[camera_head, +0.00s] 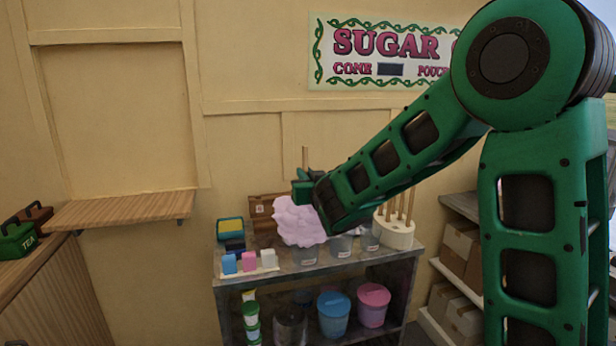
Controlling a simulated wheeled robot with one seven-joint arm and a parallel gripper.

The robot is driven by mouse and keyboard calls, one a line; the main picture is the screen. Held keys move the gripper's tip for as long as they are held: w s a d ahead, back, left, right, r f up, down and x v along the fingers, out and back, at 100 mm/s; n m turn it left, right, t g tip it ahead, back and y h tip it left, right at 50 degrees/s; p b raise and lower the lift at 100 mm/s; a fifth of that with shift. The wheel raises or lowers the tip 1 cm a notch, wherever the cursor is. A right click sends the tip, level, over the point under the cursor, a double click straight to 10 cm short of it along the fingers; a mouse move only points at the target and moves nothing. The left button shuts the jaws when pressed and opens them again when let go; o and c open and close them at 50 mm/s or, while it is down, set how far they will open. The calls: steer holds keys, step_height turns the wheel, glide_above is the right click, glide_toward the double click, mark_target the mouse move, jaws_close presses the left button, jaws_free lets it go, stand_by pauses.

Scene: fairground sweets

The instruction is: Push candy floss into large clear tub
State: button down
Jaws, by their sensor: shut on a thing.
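A pink candy floss (298,226) hangs over the counter in the head view, with its wooden stick (305,156) pointing up. My gripper (303,189) is at the stick just above the floss and is shut on it; the fingertips are partly hidden. Clear tubs stand on the counter top: one (306,257) directly below the floss, one (341,246) to its right, and another (370,241) further right. The floss overlaps the rim of the left tub in the picture. I cannot tell whether it is inside or in front, nor which tub is largest.
A cream holder (396,236) with several upright sticks stands at the counter's right. Blue, pink and white blocks (249,262) sit on a tray at the front left. A wooden box (262,208) stands behind. Blue (333,314) and pink (373,304) buckets are on the shelf below.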

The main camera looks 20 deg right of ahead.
steer(key=shift+f, duration=4.6)
steer(key=shift+r, duration=0.1)
